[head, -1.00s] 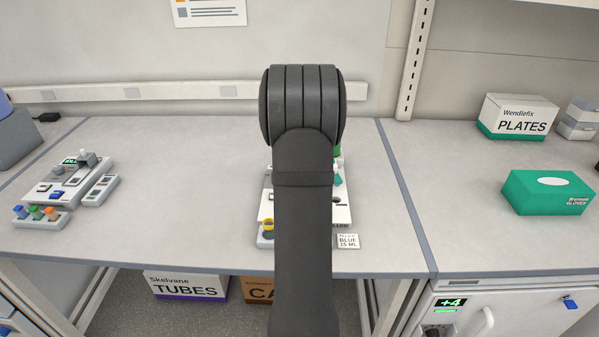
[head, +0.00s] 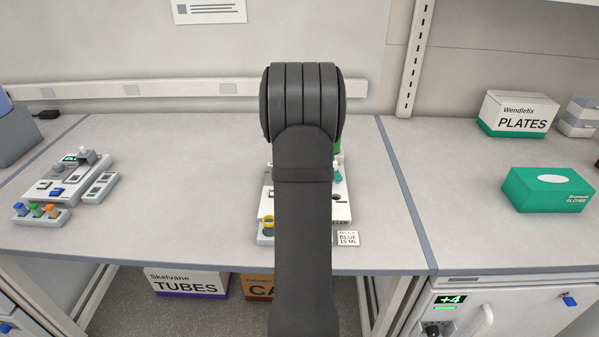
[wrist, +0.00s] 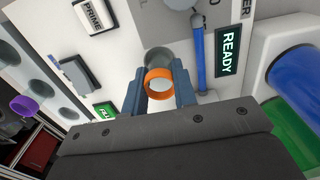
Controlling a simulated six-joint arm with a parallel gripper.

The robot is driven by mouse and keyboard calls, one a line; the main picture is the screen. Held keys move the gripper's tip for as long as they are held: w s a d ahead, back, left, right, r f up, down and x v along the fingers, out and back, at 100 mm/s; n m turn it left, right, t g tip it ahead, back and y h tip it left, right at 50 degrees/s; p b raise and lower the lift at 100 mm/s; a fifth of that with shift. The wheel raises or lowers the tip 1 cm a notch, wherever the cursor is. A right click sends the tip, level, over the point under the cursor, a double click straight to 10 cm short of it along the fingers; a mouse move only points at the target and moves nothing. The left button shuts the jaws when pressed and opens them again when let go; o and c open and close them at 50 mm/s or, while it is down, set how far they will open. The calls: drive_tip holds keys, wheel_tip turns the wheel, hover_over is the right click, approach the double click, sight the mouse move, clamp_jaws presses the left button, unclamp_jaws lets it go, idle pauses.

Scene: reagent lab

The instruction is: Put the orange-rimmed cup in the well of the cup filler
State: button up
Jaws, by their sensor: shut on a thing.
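The orange-rimmed cup (wrist: 151,74) is between the two fingers of my gripper (wrist: 160,92) in the wrist view. My gripper is shut on it, and its orange rim faces the camera. A grey round shape, possibly the well (wrist: 158,55), shows just beyond the rim; I cannot tell whether the cup is inside it or above it. The cup filler (wrist: 124,40) has a lit READY display (wrist: 229,52) and a PRIME button (wrist: 94,15). In the head view my arm hides the gripper, the held cup and much of the filler (head: 343,208).
A purple-rimmed cup (wrist: 25,105) stands at left in the wrist view, beside empty holes. Blue (wrist: 298,75) and green (wrist: 290,130) containers are at right. A card (head: 348,239) reads BLUE 15 ML. Another device (head: 70,175) stands far left; the bench between is clear.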

drive_tip(key=shift+f, duration=0.4)
idle(0.3)
drive_tip(key=o, duration=1.4)
drive_tip(key=shift+c, duration=0.2)
drive_tip(key=shift+r, duration=0.1)
wheel_tip(320, 180, up, 7)
drive_tip(key=shift+f, duration=3.4)
drive_tip(key=shift+r, duration=0.1)
